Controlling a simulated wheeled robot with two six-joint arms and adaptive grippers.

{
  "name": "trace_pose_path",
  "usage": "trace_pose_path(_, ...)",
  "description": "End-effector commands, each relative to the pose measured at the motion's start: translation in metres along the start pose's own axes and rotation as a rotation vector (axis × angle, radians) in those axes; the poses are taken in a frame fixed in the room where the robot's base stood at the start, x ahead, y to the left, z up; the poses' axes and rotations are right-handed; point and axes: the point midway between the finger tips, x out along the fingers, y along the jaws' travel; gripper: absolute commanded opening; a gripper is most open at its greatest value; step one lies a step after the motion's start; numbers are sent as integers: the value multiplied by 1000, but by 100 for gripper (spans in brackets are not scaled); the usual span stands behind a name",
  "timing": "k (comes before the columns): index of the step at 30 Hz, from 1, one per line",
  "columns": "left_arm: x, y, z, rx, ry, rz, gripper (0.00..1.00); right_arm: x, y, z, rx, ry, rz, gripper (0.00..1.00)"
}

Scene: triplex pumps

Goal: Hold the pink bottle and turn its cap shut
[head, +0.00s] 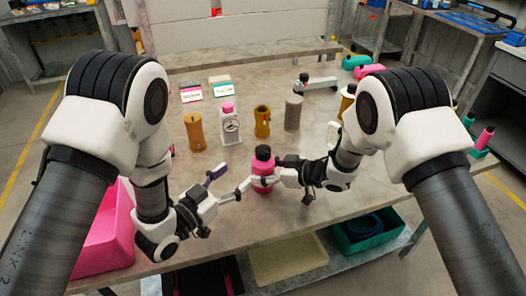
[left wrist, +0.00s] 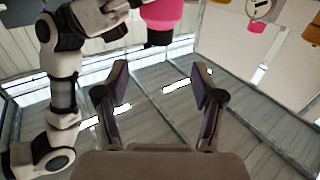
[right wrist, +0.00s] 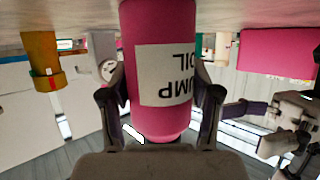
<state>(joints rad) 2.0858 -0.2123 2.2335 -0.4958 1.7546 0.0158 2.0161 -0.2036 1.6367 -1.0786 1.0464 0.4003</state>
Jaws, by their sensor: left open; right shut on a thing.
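The pink bottle (head: 263,170) stands upright near the front edge of the table, with a black cap (head: 263,152) on top. In the right wrist view the bottle (right wrist: 152,25) appears upside down with a white label reading PUMP OIL. My right gripper (head: 281,178) is shut around its upper body from the right; its fingers (right wrist: 160,108) flank the bottle. My left gripper (head: 234,181) is open and empty, left of the bottle and apart from it. In the left wrist view, the cap (left wrist: 158,38) shows beyond the open fingers (left wrist: 160,82). Whether the cap is tight cannot be told.
Behind the bottle stand an orange cylinder (head: 194,132), a white pump with a pink top (head: 230,128), a yellow container (head: 262,122) and a grey cylinder (head: 293,113). A pink bin (head: 108,240) is at the front left. The tabletop (head: 330,208) at front right is clear.

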Motion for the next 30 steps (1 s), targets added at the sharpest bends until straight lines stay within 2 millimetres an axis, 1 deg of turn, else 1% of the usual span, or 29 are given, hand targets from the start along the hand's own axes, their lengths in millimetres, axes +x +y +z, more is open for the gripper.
trace_pose_path(2, 7, 2, -1, 4, 6, 6, 68, 0, 0, 0, 0, 1, 0, 22)
trace_pose_path(5, 25, 2, -2, 4, 7, 6, 68, 0, 0, 0, 0, 1, 0, 22)
trace_pose_path(12, 84, 1, -2, 3, 7, 4, 68, 0, 0, 0, 0, 1, 0, 22)
trace_pose_path(16, 107, 0, -2, 1, 6, 3, 68, 0, 0, 0, 0, 1, 0, 22)
trace_pose_path(20, 117, 0, -1, -1, 4, 1, 68, 0, 0, 0, 0, 1, 0, 22)
trace_pose_path(27, 118, 0, -1, -1, 3, 0, 68, 0, 0, 0, 0, 1, 0, 22)
trace_pose_path(29, 118, 0, -1, -1, 3, 0, 47, 0, 0, 0, 0, 1, 0, 22)
trace_pose_path(30, 118, 0, -1, -1, 3, 0, 33, 0, 0, 0, 0, 0, 0, 22)
